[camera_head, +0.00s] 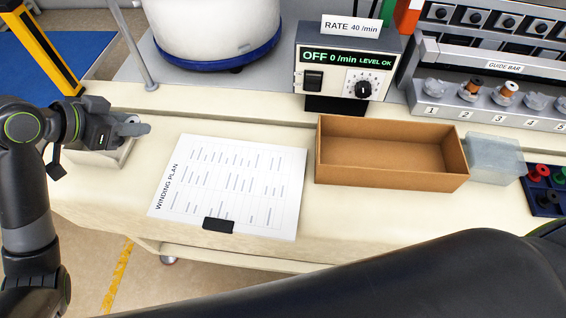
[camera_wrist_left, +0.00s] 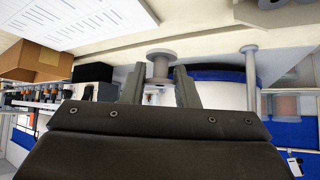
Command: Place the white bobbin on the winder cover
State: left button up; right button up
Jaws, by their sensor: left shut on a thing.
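My left gripper (camera_head: 137,129) is at the left end of the table, just above the open metal box (camera_head: 106,157). In the left wrist view the left gripper (camera_wrist_left: 160,72) has its fingers on either side of a pale bobbin (camera_wrist_left: 158,66) with wide flanges and is shut on it. In the head view the bobbin is hard to make out at the fingertips. I cannot tell for sure which part is the winder cover; a numbered winder rack (camera_head: 490,98) with a guide bar stands at the back right. My right gripper is not in view.
A winding plan sheet (camera_head: 232,185) lies mid-table. A feeder bowl (camera_head: 215,35) and control box (camera_head: 345,72) stand behind.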

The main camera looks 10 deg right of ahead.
pick_arm(q)
jog(key=shift+s+a+r+m+g+h, duration=0.15)
jog(key=shift+a+r+m+g+h, duration=0.15)
jog(key=shift+a+m+g, duration=0.15)
jog(key=shift+s+d+r+m, duration=0.1)
jog(key=shift+s+m, duration=0.05)
jog(key=shift+m, duration=0.1)
notch_tip(320, 180, down, 5)
jog(key=shift+f+p, duration=0.1)
jog(key=shift+p, duration=0.25)
notch_tip(320, 180, down, 5)
jog(key=shift+r+p, duration=0.2)
jog(key=shift+p, duration=0.1)
jog(key=shift+f, duration=0.15)
jog(key=shift+f, duration=0.1)
jog(key=o, duration=1)
jog(key=shift+o, duration=0.2)
